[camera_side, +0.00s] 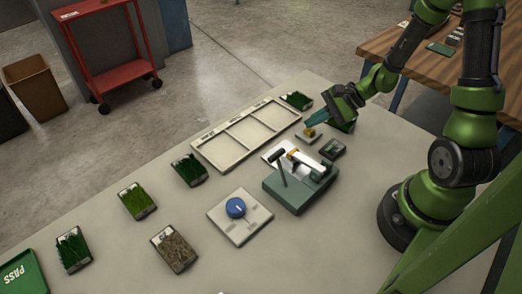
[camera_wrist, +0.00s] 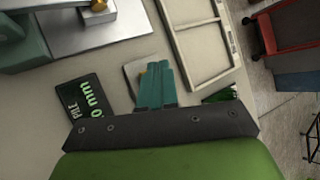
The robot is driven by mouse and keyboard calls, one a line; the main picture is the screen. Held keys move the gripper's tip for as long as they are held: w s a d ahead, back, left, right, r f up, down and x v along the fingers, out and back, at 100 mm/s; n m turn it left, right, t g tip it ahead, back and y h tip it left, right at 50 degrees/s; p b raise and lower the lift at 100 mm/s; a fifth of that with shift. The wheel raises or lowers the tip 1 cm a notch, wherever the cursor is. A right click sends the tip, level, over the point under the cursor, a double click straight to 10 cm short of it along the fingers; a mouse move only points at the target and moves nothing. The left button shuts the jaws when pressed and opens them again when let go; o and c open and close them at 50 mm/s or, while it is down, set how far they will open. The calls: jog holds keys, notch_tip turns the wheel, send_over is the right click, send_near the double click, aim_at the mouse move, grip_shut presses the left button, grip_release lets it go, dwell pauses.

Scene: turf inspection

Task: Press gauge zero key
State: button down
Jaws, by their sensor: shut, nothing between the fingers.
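The zero key looks like a small yellow button (camera_side: 309,132) on a pale square base (camera_side: 302,138). In the wrist view the yellow button (camera_wrist: 149,69) is mostly hidden behind my fingers, and a corner of its base (camera_wrist: 132,73) shows. My gripper (camera_side: 313,121) is shut and empty, its teal fingertips right at the button; in the wrist view the fingertips (camera_wrist: 158,68) overlap it. I cannot tell whether they touch it. The dark gauge display (camera_side: 332,149) lies beside the base; in the wrist view the display (camera_wrist: 84,103) reads "PILE" and a value in mm, partly cut off.
The green gauge stand (camera_side: 298,192) with a white plate is close by. A beige three-compartment tray (camera_side: 197,148) lies behind. A blue knob (camera_side: 235,207) sits on a pale plate, and several turf samples, one of them brown (camera_side: 174,248), are spread across the table.

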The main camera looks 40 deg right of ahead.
aim_at(313, 130)
jog(key=shift+f, duration=0.5)
dwell(0.4)
dwell(0.3)
jog(key=shift+r, duration=0.95)
jog(key=shift+r, duration=2.5)
